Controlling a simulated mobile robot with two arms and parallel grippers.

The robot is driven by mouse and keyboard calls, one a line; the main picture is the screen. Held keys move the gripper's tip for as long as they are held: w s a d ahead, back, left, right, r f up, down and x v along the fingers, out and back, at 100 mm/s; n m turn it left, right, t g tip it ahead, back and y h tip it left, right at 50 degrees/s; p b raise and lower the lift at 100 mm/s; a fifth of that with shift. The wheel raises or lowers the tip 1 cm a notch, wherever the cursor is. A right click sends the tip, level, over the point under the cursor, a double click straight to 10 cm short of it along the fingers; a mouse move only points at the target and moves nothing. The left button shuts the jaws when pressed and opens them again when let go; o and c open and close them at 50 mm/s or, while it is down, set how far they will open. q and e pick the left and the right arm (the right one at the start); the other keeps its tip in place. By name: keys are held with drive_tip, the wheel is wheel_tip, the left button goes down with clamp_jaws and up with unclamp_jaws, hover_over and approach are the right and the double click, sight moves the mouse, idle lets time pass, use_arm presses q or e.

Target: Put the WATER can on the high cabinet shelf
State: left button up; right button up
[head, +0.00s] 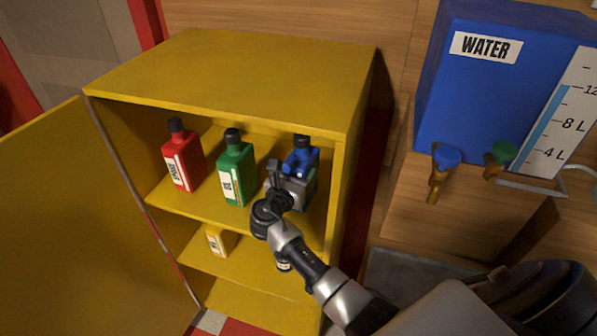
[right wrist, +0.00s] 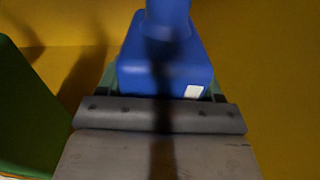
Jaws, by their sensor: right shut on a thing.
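A blue can (head: 302,158) with a dark cap is at the right end of the upper shelf (head: 205,204) in the yellow cabinet. My right gripper (head: 295,182) reaches in from the front right and is shut on this can, hiding its lower part. In the right wrist view the blue can (right wrist: 165,62) stands between the jaws (right wrist: 160,100), with a small white label corner showing. Its wording cannot be read. I cannot tell whether its base touches the shelf. My left gripper is out of view.
A green can (head: 236,172) stands just left of the blue one, and a red can (head: 183,158) farther left. A pale yellow can (head: 217,240) is on the lower shelf. The cabinet door (head: 85,220) is open. A blue WATER tank (head: 470,90) with taps is at right.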

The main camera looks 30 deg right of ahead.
drive_tip(key=shift+f+b, duration=0.35)
drive_tip(key=shift+f, duration=0.1)
idle(0.4)
drive_tip(key=o, duration=1.5)
drive_tip(key=shift+c, duration=0.2)
drive_tip(key=shift+o, duration=0.4)
drive_tip(key=shift+f, duration=0.15)
drive_tip(key=shift+s+a, duration=0.1)
drive_tip(key=p+v, duration=0.4)
drive_tip(key=v, duration=0.6)
drive_tip(key=shift+r, duration=0.25)
